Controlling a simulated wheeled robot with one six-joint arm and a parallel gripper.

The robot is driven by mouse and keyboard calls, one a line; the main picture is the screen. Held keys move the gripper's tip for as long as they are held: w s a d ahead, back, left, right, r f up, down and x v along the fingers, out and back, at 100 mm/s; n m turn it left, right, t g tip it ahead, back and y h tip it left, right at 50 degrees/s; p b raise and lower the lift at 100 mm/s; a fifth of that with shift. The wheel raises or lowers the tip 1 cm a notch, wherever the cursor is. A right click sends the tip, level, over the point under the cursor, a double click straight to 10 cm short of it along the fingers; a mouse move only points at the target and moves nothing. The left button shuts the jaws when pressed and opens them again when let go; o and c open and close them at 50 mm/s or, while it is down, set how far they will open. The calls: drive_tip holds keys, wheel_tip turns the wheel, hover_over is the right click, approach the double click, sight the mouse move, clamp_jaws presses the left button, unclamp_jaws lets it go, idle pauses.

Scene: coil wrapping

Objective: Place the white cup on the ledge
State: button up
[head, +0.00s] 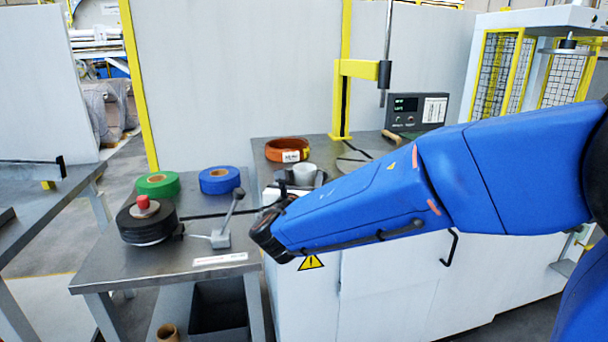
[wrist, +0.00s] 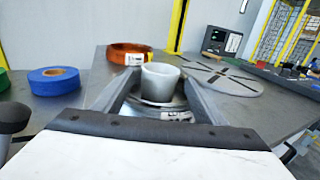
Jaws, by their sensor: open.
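The white cup (head: 304,173) is upright near the front left of the grey machine table. In the wrist view the white cup (wrist: 160,83) appears over a silver ring-shaped coil (wrist: 176,115) with a label; I cannot tell whether it stands on or inside it. My gripper (wrist: 160,77) is open, its two grey fingers on either side of the cup with no clear grip on it. In the head view my forearm's dark end (head: 268,232) is in front of the cup, and the fingers are mostly hidden. I cannot pick out the ledge with certainty.
An orange coil (head: 287,149) lies behind the cup. A slotted round plate (wrist: 222,80) lies to its right. Blue tape (head: 220,180), green tape (head: 158,184), a black coil (head: 146,222) and a lever (head: 228,218) occupy the left table. A yellow post (head: 341,100) stands behind.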

sight(303, 176)
drive_tip(key=shift+o, duration=0.5)
drive_tip(key=s+a, duration=0.1)
drive_tip(key=s, duration=1.1)
drive_tip(key=shift+s, duration=0.25)
drive_tip(key=w, duration=0.5)
drive_tip(key=w+d, duration=0.1)
drive_tip(key=w, duration=1.1)
drive_tip(key=shift+d+f, duration=0.15)
drive_tip(key=shift+d, duration=0.1)
drive_tip(key=c, duration=1.2)
